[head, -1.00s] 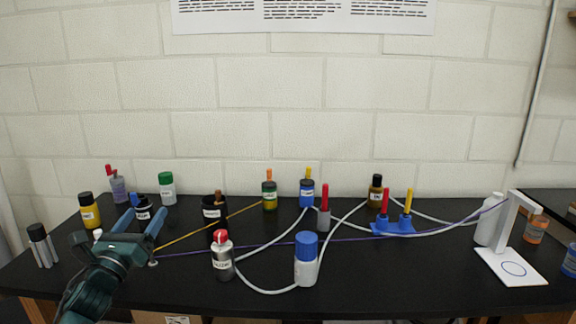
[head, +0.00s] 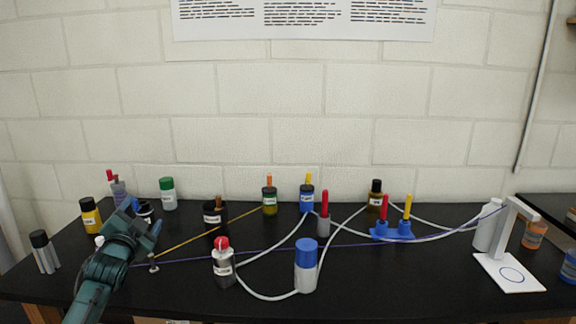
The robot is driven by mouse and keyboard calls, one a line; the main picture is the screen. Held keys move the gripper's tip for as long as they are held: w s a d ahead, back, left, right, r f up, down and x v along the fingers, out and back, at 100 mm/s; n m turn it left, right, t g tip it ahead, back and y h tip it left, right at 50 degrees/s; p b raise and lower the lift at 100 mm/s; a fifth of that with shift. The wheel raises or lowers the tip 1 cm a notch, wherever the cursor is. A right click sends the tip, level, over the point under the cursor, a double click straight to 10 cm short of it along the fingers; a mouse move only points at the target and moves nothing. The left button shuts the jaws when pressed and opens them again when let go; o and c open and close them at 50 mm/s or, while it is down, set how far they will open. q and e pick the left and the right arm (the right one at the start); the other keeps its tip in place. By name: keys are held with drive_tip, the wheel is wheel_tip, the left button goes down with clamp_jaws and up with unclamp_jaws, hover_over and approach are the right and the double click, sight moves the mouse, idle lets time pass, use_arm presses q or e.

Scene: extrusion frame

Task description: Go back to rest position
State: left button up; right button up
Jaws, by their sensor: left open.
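My left arm (head: 95,285) comes in from the bottom left. My right gripper is not in the head view.
Several bottles stand around, such as a yellow one (head: 91,218) and a red-capped one (head: 223,265). A white tube (head: 265,297), a yellow cord (head: 190,240) and a purple cord cross the table. A white stand (head: 510,272) is at right.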

use_arm(q)
drive_tip(key=s+d+f+n+g+h, duration=0.1)
drive_tip(key=s+d+f+n+g, duration=0.2)
drive_tip(key=f, duration=0.4)
drive_tip(key=s+d+f+n+h, duration=0.1)
drive_tip(key=s+d+f+n, duration=0.1)
drive_tip(key=s+d+f, duration=0.45)
drive_tip(key=s+d+f+g+h, duration=0.1)
drive_tip(key=s+d+f, duration=0.3)
drive_tip(key=s, duration=0.6)
drive_tip(key=s+d+f+g+h, duration=0.1)
drive_tip(key=s+d+f+g, duration=0.1)
drive_tip(key=s+f, duration=0.4)
drive_tip(key=s+d+f+g+h, duration=0.1)
drive_tip(key=s+d+f, duration=0.4)
drive_tip(key=s, duration=0.9)
drive_tip(key=shift+d+n+g, duration=0.35)
drive_tip(key=shift+n+g, duration=0.05)
drive_tip(key=shift+s, duration=0.1)
